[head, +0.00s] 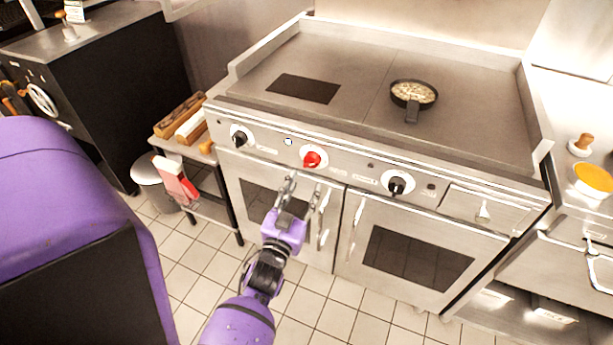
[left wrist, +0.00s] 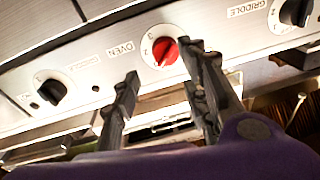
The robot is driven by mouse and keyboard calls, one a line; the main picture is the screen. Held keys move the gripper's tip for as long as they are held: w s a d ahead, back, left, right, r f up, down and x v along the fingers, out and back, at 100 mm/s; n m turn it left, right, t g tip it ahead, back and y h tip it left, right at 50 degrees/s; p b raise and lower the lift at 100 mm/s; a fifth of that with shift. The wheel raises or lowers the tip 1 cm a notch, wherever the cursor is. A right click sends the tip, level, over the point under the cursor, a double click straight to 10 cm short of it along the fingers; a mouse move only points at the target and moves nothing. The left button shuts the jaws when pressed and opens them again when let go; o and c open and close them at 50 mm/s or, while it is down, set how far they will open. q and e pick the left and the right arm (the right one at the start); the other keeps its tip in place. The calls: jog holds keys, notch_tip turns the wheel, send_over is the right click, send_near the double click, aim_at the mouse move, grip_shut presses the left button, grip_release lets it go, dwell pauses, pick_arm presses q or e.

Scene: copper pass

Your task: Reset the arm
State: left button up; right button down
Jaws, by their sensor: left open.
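My left gripper (head: 303,186) is open in front of the stove, just below the red oven knob (head: 312,159), with its fingers pointing up toward the control panel. Nothing shows between the fingers. In the left wrist view the two fingers of my left gripper (left wrist: 161,63) stand apart, and the red knob (left wrist: 165,51) shows beyond them near the right fingertip. I cannot tell whether that finger touches the knob. My left arm reaches in from the bottom of the head view. My right gripper is in neither view.
A small black pan (head: 413,95) with pale food sits on the griddle top. Black knobs (head: 397,187) and oven door handles stick out near my gripper. A low side table (head: 209,157) with wooden boxes stands at left. The tiled floor (head: 335,318) in front is clear.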

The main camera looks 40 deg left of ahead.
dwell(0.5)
pick_arm(q)
jog(key=s+d+f+m+g+h+p, duration=0.2)
jog(key=s+d+f+g+h+p, duration=0.25)
jog(key=s+d+f, duration=0.5)
jog(key=s+d+g+h+p, duration=0.1)
jog(key=s+d+g+p, duration=0.1)
jog(key=s, duration=0.8)
jog(key=s+d+m+g+p, duration=0.1)
jog(key=s+d+g+p, duration=0.2)
jog(key=s, duration=0.8)
jog(key=shift+f+h+p, duration=0.15)
jog(key=shift+h+p, duration=0.15)
jog(key=shift+h, duration=0.05)
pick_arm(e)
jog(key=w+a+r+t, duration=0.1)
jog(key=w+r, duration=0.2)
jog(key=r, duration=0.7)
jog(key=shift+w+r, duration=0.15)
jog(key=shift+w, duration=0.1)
pick_arm(q)
jog(key=shift+s, duration=0.1)
